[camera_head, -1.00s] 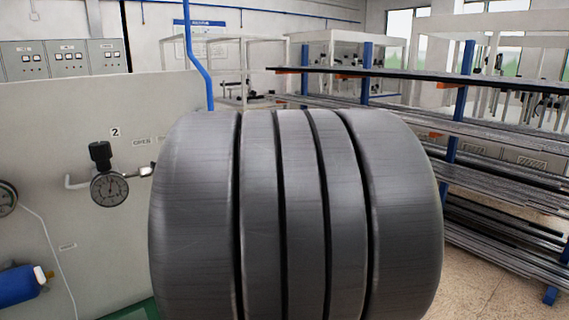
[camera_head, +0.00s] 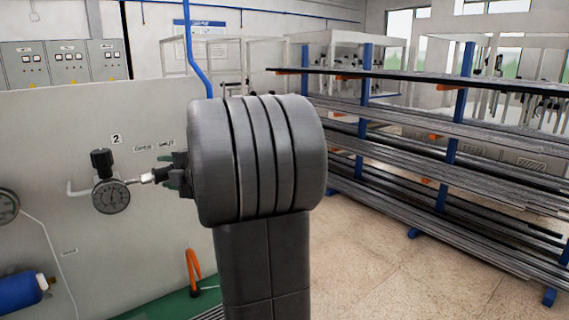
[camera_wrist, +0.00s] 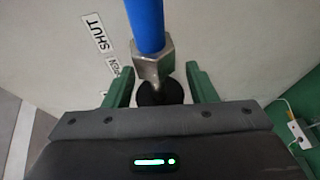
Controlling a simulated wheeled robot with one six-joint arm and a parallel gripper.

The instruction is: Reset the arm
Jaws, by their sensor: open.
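My gripper (camera_head: 172,178) is at the grey panel's pipe fitting, partly hidden behind my grey arm in the head view. In the wrist view, my gripper (camera_wrist: 159,72) has its two green fingers apart. A metal nut (camera_wrist: 153,66) on a blue hose (camera_wrist: 145,22) and a round black part (camera_wrist: 160,92) show between them. I cannot tell whether the fingers touch these parts. A metal fitting (camera_head: 152,176) runs from the pressure gauge (camera_head: 110,196) toward the gripper in the head view.
The grey panel (camera_head: 60,130) stands close on the left, with a black knob (camera_head: 101,160) above the gauge. A blue roll (camera_head: 20,288) and an orange hook-shaped item (camera_head: 193,268) are lower. A rack of long bars (camera_head: 450,160) fills the right. Floor (camera_head: 370,255) before it is clear.

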